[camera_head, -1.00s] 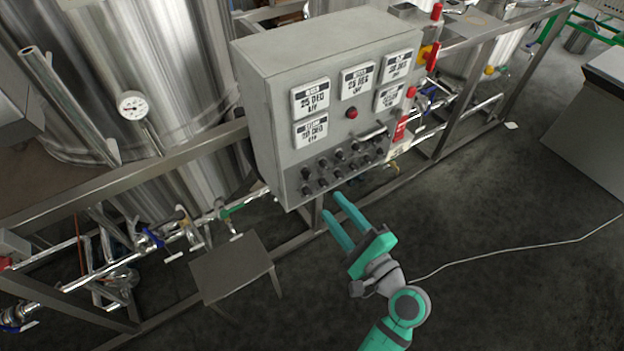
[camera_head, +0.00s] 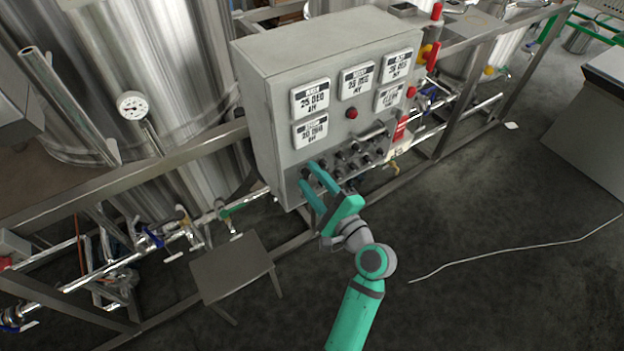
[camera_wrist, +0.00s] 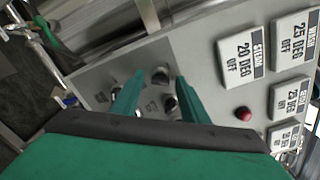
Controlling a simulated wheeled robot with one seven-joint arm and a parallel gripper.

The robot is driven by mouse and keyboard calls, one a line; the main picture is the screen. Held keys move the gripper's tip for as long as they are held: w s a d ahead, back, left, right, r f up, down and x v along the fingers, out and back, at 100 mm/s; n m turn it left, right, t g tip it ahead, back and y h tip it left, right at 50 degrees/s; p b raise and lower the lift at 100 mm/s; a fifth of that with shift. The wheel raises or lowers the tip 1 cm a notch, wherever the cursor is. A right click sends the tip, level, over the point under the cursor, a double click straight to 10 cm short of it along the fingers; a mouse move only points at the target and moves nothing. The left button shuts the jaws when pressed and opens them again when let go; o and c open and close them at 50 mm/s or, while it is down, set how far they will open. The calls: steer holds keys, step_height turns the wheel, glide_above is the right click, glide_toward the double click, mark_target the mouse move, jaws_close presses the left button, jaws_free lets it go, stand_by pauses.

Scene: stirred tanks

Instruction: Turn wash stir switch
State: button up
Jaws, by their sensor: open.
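A grey control box (camera_head: 262,117) carries several labelled displays and rows of black switches (camera_head: 352,156) low on its front. My gripper (camera_head: 307,176) is open, its two teal fingers reaching to the lower left of the switch rows. In the wrist view the open fingers (camera_wrist: 170,90) point at the panel (camera_wrist: 200,68), with a dark switch (camera_wrist: 168,102) between them and another (camera_wrist: 159,76) near the left fingertip. I cannot read which switch is the wash stir one. My fingers hide some switches in the head view.
A red button (camera_head: 352,113) sits above the switches, and a metal bar handle (camera_head: 372,132) sticks out at the right. A small grey stool (camera_head: 232,268) stands at lower left. Pipes and steel tanks (camera_head: 180,70) lie behind. The floor to the right is mostly clear.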

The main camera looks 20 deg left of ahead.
jaws_close()
steer(key=shift+n, duration=0.3)
steer(key=n, duration=1.1)
stand_by(0.4)
steer(key=shift+n, duration=0.3)
jaws_free()
